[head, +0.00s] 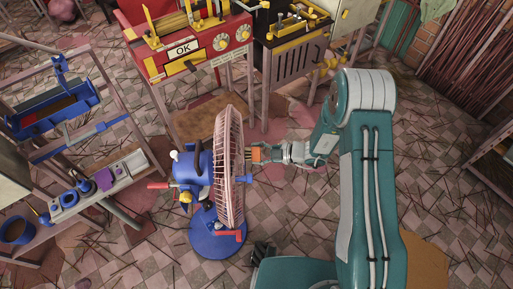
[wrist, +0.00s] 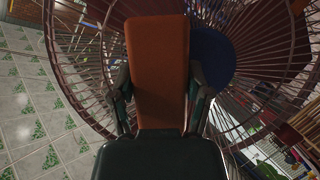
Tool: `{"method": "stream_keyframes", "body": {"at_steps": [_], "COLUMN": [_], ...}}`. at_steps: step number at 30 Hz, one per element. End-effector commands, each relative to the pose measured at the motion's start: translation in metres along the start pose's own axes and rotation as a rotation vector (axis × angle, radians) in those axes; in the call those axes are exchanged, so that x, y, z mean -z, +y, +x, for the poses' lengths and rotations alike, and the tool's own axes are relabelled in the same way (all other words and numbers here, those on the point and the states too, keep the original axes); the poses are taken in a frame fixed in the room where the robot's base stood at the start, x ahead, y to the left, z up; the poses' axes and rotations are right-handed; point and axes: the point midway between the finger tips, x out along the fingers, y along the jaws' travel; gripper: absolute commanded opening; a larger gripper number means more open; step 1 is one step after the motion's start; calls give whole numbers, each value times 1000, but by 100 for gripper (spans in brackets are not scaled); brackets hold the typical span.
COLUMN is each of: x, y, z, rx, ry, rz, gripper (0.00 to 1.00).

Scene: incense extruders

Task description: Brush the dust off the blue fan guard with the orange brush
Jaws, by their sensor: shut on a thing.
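A fan with a blue body (head: 197,165) and a round blue base (head: 217,238) stands on the floor left of my arm. Its wire guard (head: 229,165) looks dusty pink in the head view, seen nearly edge-on. In the wrist view the guard (wrist: 262,45) spreads reddish-brown wires around a dark blue hub (wrist: 212,58). My gripper (head: 262,154) is shut on the orange brush (wrist: 158,60), at the right side of the guard. The brush (head: 256,155) points toward the guard. Its tip is hidden, so I cannot tell whether it touches. Separate dust is not distinguishable.
A bench with blue parts (head: 85,195) is at the left. Thin sticks litter the tiled floor (head: 320,235).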

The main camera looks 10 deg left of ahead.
Motion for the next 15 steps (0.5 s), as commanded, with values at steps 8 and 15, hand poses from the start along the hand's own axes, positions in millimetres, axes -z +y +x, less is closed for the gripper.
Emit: {"method": "stream_keyframes", "body": {"at_steps": [8, 15], "x": [10, 16], "y": [-15, -23], "z": [-5, -7], "rx": [0, -1], "ry": [1, 0], "rz": [2, 3], "gripper": [25, 25]}}
